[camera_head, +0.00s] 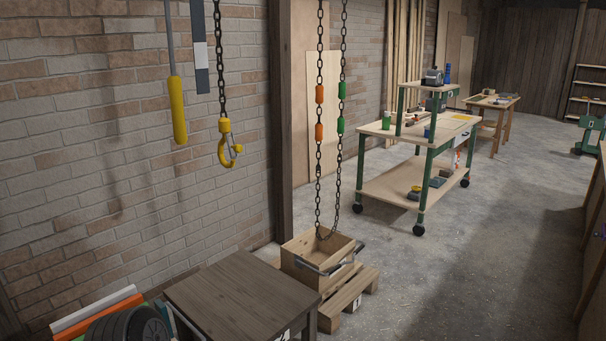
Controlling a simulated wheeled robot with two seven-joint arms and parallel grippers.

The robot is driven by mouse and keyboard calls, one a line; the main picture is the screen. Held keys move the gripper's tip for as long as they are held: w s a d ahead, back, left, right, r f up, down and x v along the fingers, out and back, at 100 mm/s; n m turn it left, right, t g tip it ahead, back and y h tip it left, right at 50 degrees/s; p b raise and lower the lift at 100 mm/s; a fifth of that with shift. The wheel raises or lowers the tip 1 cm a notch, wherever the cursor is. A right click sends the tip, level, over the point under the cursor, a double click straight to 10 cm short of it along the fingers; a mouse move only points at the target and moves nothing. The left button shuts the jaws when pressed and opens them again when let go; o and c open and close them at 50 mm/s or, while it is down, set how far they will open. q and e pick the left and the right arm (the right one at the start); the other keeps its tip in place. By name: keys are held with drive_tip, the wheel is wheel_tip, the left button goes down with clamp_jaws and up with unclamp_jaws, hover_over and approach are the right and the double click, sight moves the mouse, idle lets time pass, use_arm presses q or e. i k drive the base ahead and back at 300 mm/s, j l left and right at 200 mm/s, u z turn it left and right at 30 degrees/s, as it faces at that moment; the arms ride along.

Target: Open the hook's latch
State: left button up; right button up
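The yellow hook (227,150) hangs from a dark chain (220,65) in front of the brick wall, left of the middle. A small pale latch (236,150) shows at the right side of the hook's opening. It looks to lie across the opening, but it is too small to tell for sure whether it is shut. Nothing is seen hanging in the hook. Neither of my grippers is in view.
A yellow handle (179,110) hangs left of the hook. A looped chain (342,95) with orange and green sleeves hangs to its right, above a wooden crate (300,265). A dark wooden table (240,300) stands below. Open floor (460,270) lies to the right.

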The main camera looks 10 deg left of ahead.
sight(237, 149)
drive_tip(key=i+l+u, duration=0.2)
drive_tip(key=i+u, duration=0.25)
drive_tip(key=i, duration=0.15)
drive_tip(key=i+l+u, duration=0.4)
drive_tip(key=i, duration=0.2)
drive_tip(key=i+l+u, duration=0.45)
drive_tip(key=i+l, duration=0.05)
